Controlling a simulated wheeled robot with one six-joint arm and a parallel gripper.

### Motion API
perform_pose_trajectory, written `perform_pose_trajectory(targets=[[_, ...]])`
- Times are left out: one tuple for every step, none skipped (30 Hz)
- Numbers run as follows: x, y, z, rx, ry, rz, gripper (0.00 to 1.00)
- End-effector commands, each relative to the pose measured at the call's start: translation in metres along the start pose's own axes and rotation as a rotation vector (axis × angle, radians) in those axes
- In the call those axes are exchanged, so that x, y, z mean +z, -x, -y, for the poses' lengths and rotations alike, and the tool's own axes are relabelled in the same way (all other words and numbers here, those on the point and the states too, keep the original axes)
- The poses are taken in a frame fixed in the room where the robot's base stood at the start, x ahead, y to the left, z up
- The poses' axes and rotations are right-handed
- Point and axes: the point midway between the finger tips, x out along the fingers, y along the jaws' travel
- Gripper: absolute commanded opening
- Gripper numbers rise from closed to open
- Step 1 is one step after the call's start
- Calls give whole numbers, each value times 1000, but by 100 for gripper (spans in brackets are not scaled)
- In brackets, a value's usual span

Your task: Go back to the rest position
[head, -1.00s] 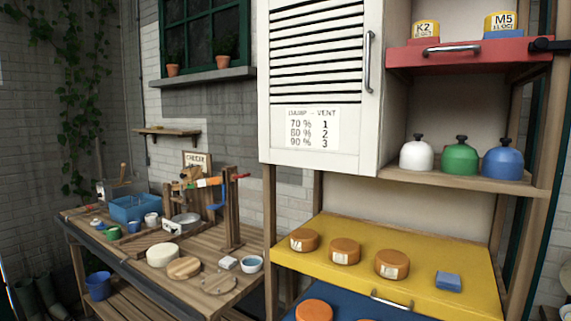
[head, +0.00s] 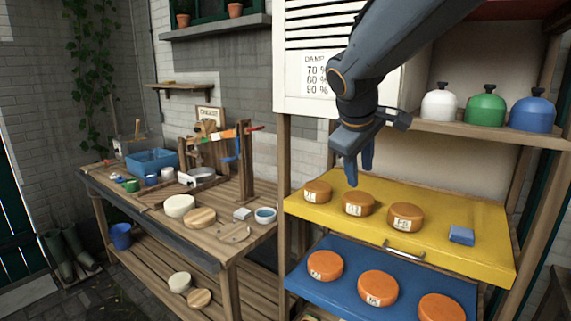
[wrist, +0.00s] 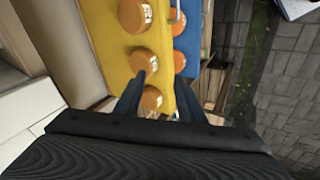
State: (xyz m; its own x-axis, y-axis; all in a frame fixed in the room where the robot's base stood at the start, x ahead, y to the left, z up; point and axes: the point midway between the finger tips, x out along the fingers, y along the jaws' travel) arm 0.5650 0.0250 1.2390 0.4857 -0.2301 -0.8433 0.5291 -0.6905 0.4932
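My gripper (head: 359,170) hangs from my arm in the head view, fingers pointing down above the back part of the yellow shelf (head: 465,207). Its fingertips look to be above the labelled orange cheeses, near the middle cheese (head: 358,204). In the wrist view the two dark fingers of my gripper (wrist: 161,80) stand apart with nothing held between them. An orange cheese (wrist: 151,99) shows in the gap, beyond the fingers. The left cheese (head: 317,192) and right cheese (head: 406,217) lie on the yellow shelf too.
A white louvred cabinet (head: 301,104) is close behind my arm. White (head: 440,104), green (head: 486,108) and blue (head: 533,113) domed things stand on the wooden shelf. A blue block (head: 461,235) lies on the yellow shelf. A blue shelf (head: 345,258) below holds cheeses. A cluttered workbench (head: 228,215) stands left.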

Motion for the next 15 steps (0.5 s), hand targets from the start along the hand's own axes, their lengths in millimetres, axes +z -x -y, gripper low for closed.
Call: perform_pose_trajectory(targets=[[23,-23,22,-54,-57,28,36],[35,-34,35,-84,-96,40,36],[52,-48,53,-124,-149,60,36],[64,-57,66,-153,-192,75,36],[77,-66,80,-180,-235,91,36],[95,-77,98,-215,-296,114,36],[107,-84,111,-239,-341,132,36],[120,-91,124,-261,-387,149,36],[136,-97,139,-286,-444,172,36],[146,-102,150,-303,-487,188,36],[157,-105,160,-317,-527,205,36],[168,-109,173,-333,-574,223,36],[177,-111,181,-343,-606,237,36],[183,-113,187,-350,-635,248,36],[191,-114,194,-359,-666,261,36]])
